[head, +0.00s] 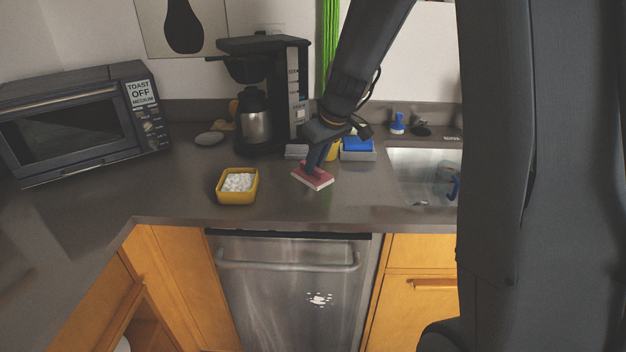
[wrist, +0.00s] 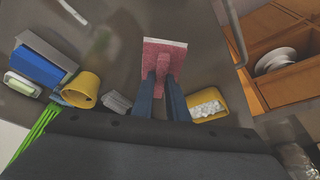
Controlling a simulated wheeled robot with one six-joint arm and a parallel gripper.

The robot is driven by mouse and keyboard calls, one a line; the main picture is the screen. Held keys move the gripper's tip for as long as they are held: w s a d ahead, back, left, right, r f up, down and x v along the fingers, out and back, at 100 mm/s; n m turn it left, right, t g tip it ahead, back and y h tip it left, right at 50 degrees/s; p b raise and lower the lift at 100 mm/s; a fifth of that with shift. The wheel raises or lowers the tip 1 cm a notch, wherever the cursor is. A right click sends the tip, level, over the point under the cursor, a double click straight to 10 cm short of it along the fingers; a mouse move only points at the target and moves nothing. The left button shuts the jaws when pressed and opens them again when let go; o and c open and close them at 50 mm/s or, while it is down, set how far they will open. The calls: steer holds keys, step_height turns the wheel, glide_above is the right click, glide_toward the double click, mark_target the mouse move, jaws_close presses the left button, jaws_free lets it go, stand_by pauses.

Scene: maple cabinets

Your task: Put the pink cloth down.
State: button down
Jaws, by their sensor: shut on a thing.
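The pink cloth (head: 314,178) looks like a flat square pad with a pale edge and a raised pink grip in its middle. It is at the counter in front of the coffee maker; I cannot tell if it touches the surface. My gripper (head: 313,163) points down over it. In the wrist view, my gripper (wrist: 161,80) is shut on the raised grip of the pink cloth (wrist: 164,51), one finger on each side.
A yellow tub (head: 237,194) of white pieces stands to the left. A coffee maker (head: 265,95), a blue-and-grey box (head: 357,149) and a yellow cup (wrist: 82,88) are behind. The sink (head: 420,177) is right. Counter in front is clear.

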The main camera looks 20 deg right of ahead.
mark_target(315, 179)
steer(key=shift+d+f, duration=0.1)
steer(key=shift+f, duration=2.65)
steer(key=shift+f, duration=0.15)
steer(key=c, duration=1.7)
jaws_free()
steer(key=shift+c, duration=0.2)
steer(key=shift+r+p, duration=0.3)
steer(key=shift+r, duration=0.05)
steer(key=b+v, duration=0.3)
steer(key=v, duration=0.8)
steer(key=s+f+m+g, duration=0.1)
steer(key=s+f, duration=0.2)
steer(key=s, duration=0.4)
steer(key=s+a+f+m+g+h, duration=0.1)
steer(key=s+f+m, duration=0.1)
steer(key=s+f, duration=0.2)
steer(key=s+a+f+m+g+h, duration=0.1)
steer(key=s+f+m, duration=0.1)
steer(key=s, duration=0.7)
steer(key=shift+s+a+f, duration=0.25)
steer(key=shift+s+f, duration=0.1)
steer(key=shift+f, duration=0.45)
